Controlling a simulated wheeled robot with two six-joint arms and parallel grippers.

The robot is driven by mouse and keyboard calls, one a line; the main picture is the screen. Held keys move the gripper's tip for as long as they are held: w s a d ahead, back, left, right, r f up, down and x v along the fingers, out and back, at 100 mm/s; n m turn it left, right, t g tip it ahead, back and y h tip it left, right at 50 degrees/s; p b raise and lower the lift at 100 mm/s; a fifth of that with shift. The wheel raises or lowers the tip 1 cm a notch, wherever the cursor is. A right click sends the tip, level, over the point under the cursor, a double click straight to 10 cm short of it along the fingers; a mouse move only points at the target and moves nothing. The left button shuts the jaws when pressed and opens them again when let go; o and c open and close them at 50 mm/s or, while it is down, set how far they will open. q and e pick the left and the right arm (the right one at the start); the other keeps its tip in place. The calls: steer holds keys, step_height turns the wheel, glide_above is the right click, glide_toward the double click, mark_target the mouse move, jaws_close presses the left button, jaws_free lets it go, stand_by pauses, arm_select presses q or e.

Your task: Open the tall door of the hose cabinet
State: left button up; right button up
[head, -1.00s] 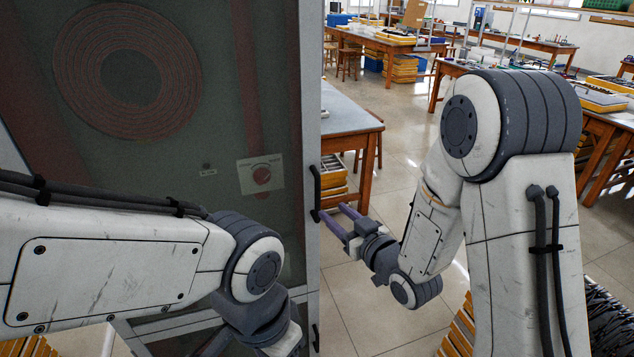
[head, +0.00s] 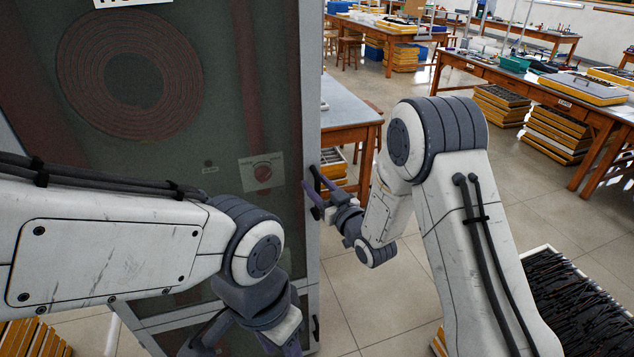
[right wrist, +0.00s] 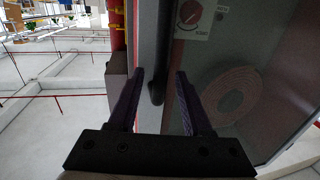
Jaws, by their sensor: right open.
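The tall door of the hose cabinet (head: 311,110) has a pale frame and dark glass, with a coiled red hose (head: 170,75) visible behind it. The door looks shut. Its dark handle is on the right edge of the frame. My right gripper (head: 315,186) is open at this handle. In the right wrist view the black handle (right wrist: 156,88) stands between the two spread fingers of the right gripper (right wrist: 157,90), and they are not closed on it. My left gripper (head: 280,338) hangs low in front of the door, partly cut off by the bottom edge.
A work table (head: 348,112) stands just right of the cabinet. More benches with stacked trays fill the right background. A crate of dark thin items (head: 580,300) is at the lower right. The floor (head: 345,290) right of the door is mostly clear.

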jaws_close()
stand_by(1.5)
